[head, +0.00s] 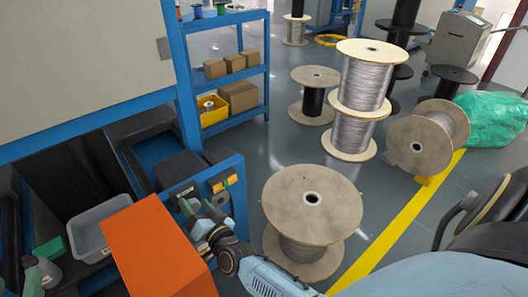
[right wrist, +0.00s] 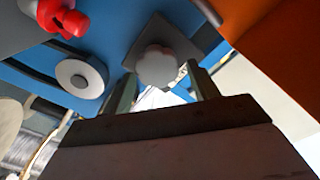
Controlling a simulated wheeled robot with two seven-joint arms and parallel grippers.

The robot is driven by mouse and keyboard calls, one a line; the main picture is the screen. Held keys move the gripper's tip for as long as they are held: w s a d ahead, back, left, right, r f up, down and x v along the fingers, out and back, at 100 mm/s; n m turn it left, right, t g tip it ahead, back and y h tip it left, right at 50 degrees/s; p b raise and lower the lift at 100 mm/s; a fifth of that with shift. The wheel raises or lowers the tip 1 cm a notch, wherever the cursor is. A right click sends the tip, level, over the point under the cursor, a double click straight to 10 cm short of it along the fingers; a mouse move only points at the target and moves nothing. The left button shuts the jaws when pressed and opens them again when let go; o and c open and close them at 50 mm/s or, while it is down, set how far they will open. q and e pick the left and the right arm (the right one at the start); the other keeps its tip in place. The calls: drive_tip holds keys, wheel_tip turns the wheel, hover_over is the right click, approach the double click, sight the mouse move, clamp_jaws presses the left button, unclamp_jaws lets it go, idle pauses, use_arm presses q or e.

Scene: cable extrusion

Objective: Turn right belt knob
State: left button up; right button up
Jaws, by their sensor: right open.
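A pale grey lobed knob (right wrist: 157,66) sits on a dark square plate on a blue panel in the right wrist view. My right gripper (right wrist: 164,90) is open, its two dark fingers apart, with the knob showing between and just beyond their tips. I cannot tell whether the fingers touch it. In the head view my right gripper (head: 206,212) is at the blue panel (head: 238,200), below a yellow-orange switch box (head: 222,182). The gripper and arm hide much of the panel there. My left gripper is not in view.
A round grey-white part (right wrist: 82,76) and a red part (right wrist: 66,20) are beside the knob. An orange box-shaped surface (head: 155,250) is close left of my right arm. A large wooden spool (head: 312,200) stands to the right. A grey bin (head: 95,228) is at left.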

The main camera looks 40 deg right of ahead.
drive_tip(key=n+b, duration=0.1)
drive_tip(key=n, duration=0.2)
drive_tip(key=shift+a+n, duration=0.15)
drive_tip(key=shift+n, duration=0.15)
drive_tip(key=shift+a+n+b, duration=0.1)
drive_tip(key=shift+n+b, duration=0.3)
drive_tip(key=shift+n, duration=0.7)
drive_tip(key=shift+s+n, duration=0.35)
drive_tip(key=shift+n, duration=0.05)
drive_tip(key=s+d+r+n+g+p, duration=0.1)
drive_tip(key=s+g, duration=0.3)
drive_tip(key=s, duration=0.5)
drive_tip(key=s+d+r+n+g+p, duration=0.1)
drive_tip(key=s+d+r+g+p, duration=0.1)
drive_tip(key=s, duration=0.8)
drive_tip(key=s+d+r+n+g+p, duration=0.1)
drive_tip(key=s+d+g+p, duration=0.2)
drive_tip(key=s+g+p, duration=0.2)
drive_tip(key=s+g, duration=0.3)
drive_tip(key=s, duration=0.1)
drive_tip(key=shift+s+r, duration=0.2)
drive_tip(key=shift+s, duration=0.2)
